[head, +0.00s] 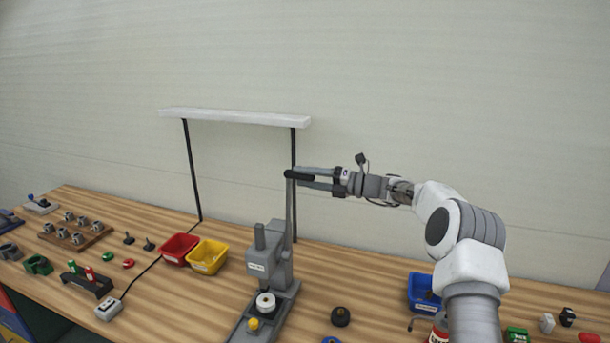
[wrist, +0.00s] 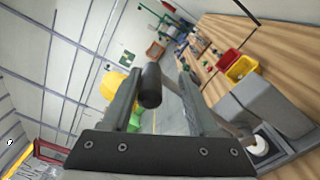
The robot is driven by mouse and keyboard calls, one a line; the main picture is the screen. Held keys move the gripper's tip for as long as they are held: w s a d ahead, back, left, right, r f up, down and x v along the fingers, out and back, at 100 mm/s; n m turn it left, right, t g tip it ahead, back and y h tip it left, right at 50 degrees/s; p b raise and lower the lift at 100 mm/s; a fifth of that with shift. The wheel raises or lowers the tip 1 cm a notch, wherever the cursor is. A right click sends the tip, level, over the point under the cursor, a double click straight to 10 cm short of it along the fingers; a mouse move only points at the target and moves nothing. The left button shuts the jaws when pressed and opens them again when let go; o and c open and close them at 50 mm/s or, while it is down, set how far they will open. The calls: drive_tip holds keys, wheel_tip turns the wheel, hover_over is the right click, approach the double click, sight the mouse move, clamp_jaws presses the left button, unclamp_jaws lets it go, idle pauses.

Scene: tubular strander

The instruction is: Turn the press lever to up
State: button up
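The grey press (head: 268,262) stands on the bench, with its lever (head: 290,212) pointing almost straight up and a black knob (head: 290,174) at the lever's top end. My gripper (head: 299,178) reaches in from the right at knob height, with one finger above the other. In the wrist view the black knob (wrist: 151,86) sits between the two spread fingers of my gripper (wrist: 160,88). It is close to the left finger, with a clear gap to the right finger. I cannot tell whether it touches the left finger.
A white lamp bar (head: 235,117) on black posts stands behind the press. Red (head: 179,249) and yellow (head: 207,257) bins are left of the press, and a blue bin (head: 423,293) is to its right. Small parts lie along the bench. The space above the bench is mostly free.

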drive_tip(key=shift+o, duration=0.4)
drive_tip(key=shift+r, duration=0.15)
drive_tip(key=shift+d, duration=0.1)
drive_tip(key=b+v, duration=0.3)
drive_tip(key=v, duration=1.4)
drive_tip(key=shift+r, duration=0.1)
